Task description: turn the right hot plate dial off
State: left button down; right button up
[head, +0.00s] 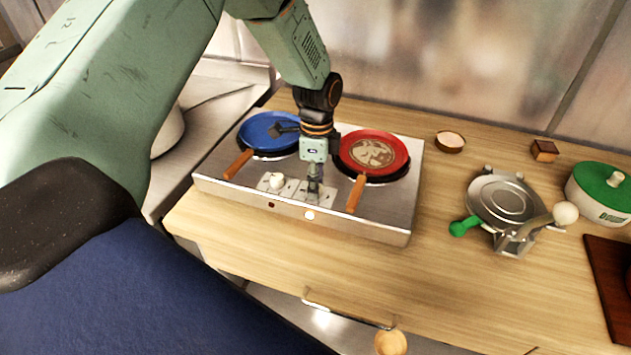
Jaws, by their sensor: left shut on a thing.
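The steel hot plate (385,222) stands on the wooden counter. A blue pan (262,127) is on its left side and a red pan (385,142) on its right. The white left dial (277,181) is in plain view on the front. My left gripper (314,194) points down at the right dial's place and is shut on that dial, which it mostly hides. The dial's angle cannot be told. The right indicator light (309,215) glows bright; the left indicator light (271,205) is dark red. My right gripper is not in view.
The pan handles flank my left gripper, with the red pan's handle (356,194) close on its right. A small bowl (450,141), a wooden cube (544,150), a metal press (505,205) and a green-lidded pot (600,188) stand to the right. The counter's front is clear.

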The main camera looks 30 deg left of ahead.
pick_arm(q)
jog(key=m, duration=0.6)
jog(key=shift+s+f+m, duration=0.15)
jog(key=shift+m, duration=0.15)
dwell(0.3)
jog(key=c, duration=1)
grip_release()
jog(key=r, duration=0.4)
jog(key=w+r, duration=0.1)
jog(key=r, duration=0.7)
jog(key=shift+w+d, duration=0.15)
